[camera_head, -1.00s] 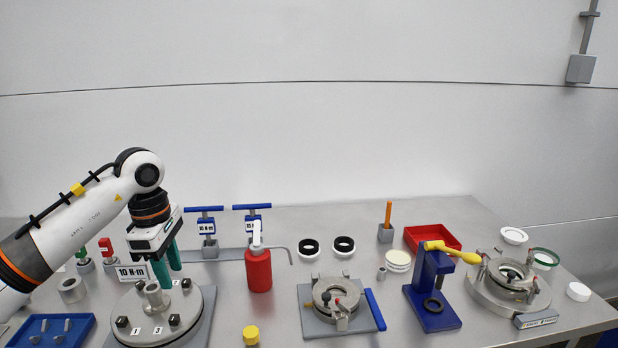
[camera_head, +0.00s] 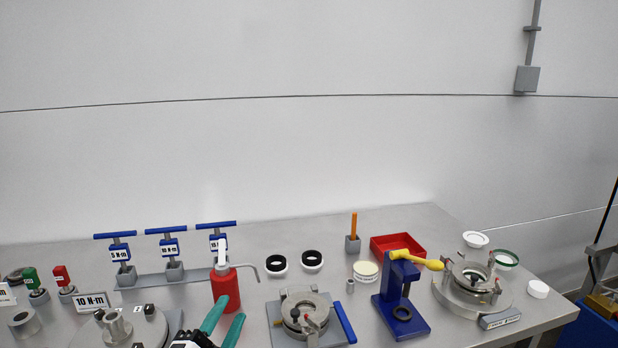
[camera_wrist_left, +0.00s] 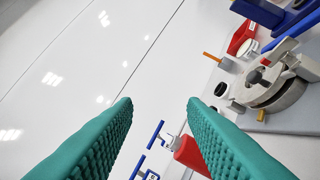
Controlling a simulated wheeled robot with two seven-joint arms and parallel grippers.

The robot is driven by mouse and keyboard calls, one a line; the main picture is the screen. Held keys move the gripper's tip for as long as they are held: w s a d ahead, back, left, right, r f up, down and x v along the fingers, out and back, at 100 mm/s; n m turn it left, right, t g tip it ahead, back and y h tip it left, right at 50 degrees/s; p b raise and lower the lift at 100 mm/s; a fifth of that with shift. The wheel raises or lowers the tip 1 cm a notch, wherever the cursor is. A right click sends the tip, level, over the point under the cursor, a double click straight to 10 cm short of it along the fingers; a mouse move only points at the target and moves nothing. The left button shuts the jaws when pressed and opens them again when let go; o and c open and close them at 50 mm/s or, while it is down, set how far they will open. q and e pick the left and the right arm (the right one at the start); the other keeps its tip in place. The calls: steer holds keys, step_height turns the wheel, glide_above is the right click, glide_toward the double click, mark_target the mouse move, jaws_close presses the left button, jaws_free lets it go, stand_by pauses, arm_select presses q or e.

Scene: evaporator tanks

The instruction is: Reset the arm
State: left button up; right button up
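My left gripper (camera_head: 229,309) shows at the bottom edge of the head view, with its two green fingers apart and nothing between them. Most of my left arm is out of the picture. In the left wrist view my left gripper (camera_wrist_left: 160,103) is also open and empty, its ribbed fingers wide apart. The red bottle (camera_head: 226,289) stands behind the fingers in the head view. It also shows in the wrist view (camera_wrist_left: 190,155), beyond the fingers. The round grey flange plate (camera_head: 139,328) is left of the gripper, cut off below. My right gripper is not in view.
Three blue T-handled torque wrenches (camera_head: 167,244) stand at the back left. A clamp fixture (camera_head: 305,316), a blue press (camera_head: 398,300), a red tray (camera_head: 397,245) and a steel ring assembly (camera_head: 470,286) stand to the right. The space above the table is clear.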

arm_select(q)
steer(key=s+a+f+n+g+y, duration=0.3)
steer(key=s+f+n+g, duration=0.15)
steer(key=f, duration=0.35)
steer(key=s+a+f+n+g+y, duration=0.3)
steer(key=s+f+n, duration=0.2)
steer(key=f, duration=0.2)
steer(key=s+f+n+g+h, duration=0.1)
steer(key=s+f+n+g, duration=0.1)
steer(key=s+f+g, duration=0.45)
steer(key=s+f+n+g, duration=0.2)
steer(key=s+f, duration=0.1)
steer(key=s, duration=0.7)
step_height(320, 180, down, 24)
steer(key=g, duration=0.1)
steer(key=s+a+f+g, duration=0.1)
steer(key=s+a+f, duration=0.1)
steer(key=s+f, duration=0.7)
steer(key=s+a+f, duration=0.1)
steer(key=s+f, duration=0.8)
steer(key=shift+a+g, duration=0.35)
steer(key=shift+g, duration=0.05)
